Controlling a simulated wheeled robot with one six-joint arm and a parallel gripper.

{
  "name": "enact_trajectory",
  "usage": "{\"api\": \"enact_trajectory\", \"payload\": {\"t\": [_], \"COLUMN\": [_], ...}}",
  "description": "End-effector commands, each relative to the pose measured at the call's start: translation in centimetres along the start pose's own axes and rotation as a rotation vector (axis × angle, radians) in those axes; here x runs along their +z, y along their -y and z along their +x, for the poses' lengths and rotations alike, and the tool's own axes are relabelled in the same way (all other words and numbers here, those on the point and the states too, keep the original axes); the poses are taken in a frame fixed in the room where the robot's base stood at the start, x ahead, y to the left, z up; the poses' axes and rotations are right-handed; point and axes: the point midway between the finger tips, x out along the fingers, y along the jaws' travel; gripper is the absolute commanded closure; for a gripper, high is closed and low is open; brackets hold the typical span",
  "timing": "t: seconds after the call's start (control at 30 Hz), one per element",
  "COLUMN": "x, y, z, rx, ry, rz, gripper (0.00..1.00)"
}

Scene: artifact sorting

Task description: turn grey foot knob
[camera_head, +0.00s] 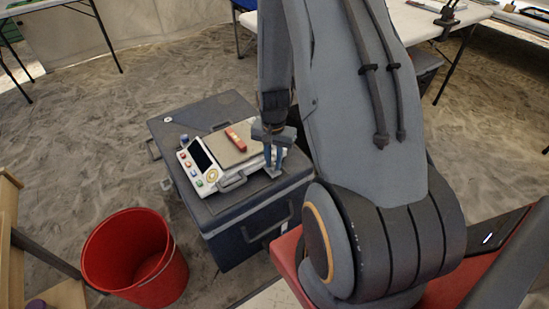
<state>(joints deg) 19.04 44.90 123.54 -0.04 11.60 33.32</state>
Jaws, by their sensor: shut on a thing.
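A white weighing scale (212,185) with a dark screen, coloured buttons and a flat beige pan (222,149) sits on a dark grey case. My gripper (273,164) points down at the scale's right corner, with its blue fingers close together. It is shut on the grey foot knob (272,174), which is mostly hidden by the fingers. How far the knob is turned cannot be told. A small blue knob (184,138) shows at the scale's far left corner.
A red block (236,139) with a pale end lies on the pan. The dark grey case (248,217) stands on sandy ground. A red bucket (134,258) stands at the lower left. White tables (412,22) stand at the back. My arm covers much of the right side.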

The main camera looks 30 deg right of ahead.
Motion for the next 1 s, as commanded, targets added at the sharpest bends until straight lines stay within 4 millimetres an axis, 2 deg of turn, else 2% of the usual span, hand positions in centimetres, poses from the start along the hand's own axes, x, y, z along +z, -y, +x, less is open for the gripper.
{"api": "enact_trajectory", "payload": {"t": [0.4, 1.0], "x": [-0.09, -0.12], "y": [0.06, 0.08], "z": [-0.12, -0.08], "rx": [-0.002, -0.002], "ry": [-0.002, -0.002], "rz": [0.242, 0.299], "gripper": [1.00, 1.00]}}
